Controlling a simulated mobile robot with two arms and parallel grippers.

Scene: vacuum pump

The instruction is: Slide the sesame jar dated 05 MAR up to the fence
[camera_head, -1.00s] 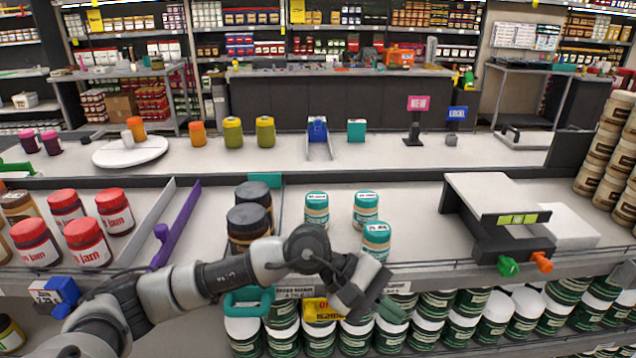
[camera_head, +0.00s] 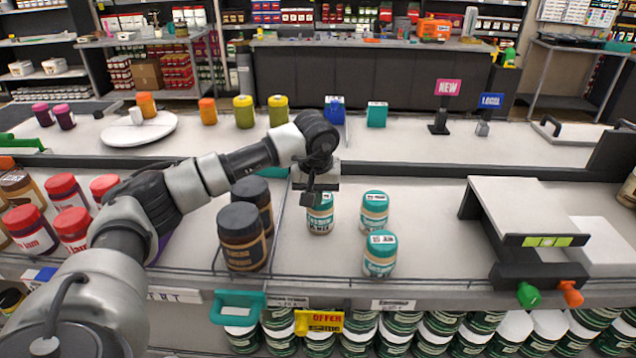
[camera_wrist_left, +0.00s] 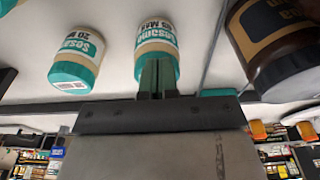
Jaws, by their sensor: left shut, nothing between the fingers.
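Three teal-lidded sesame jars stand upright on the white shelf in the head view: a left one (camera_head: 320,216), a back right one (camera_head: 374,211) and a front right one (camera_head: 380,256). My left gripper (camera_head: 312,196) is shut and empty, pointing down at the left jar's lid. In the left wrist view its fingertips (camera_wrist_left: 157,78) overlap that jar's lid; contact is unclear. This jar (camera_wrist_left: 156,40) carries a date that seems to begin 05, month hard to read. The other jar (camera_wrist_left: 78,55) there seems to begin 20. A dark strip (camera_head: 420,178) runs along the shelf's back; whether it is the fence is unclear.
Brown jars (camera_head: 242,240) stand left of the sesame jars, beyond a thin wire divider (camera_head: 279,225). Red-lidded jam jars (camera_head: 30,232) are further left. A raised white stand (camera_head: 505,205) is at the right. The shelf between it and the sesame jars is clear.

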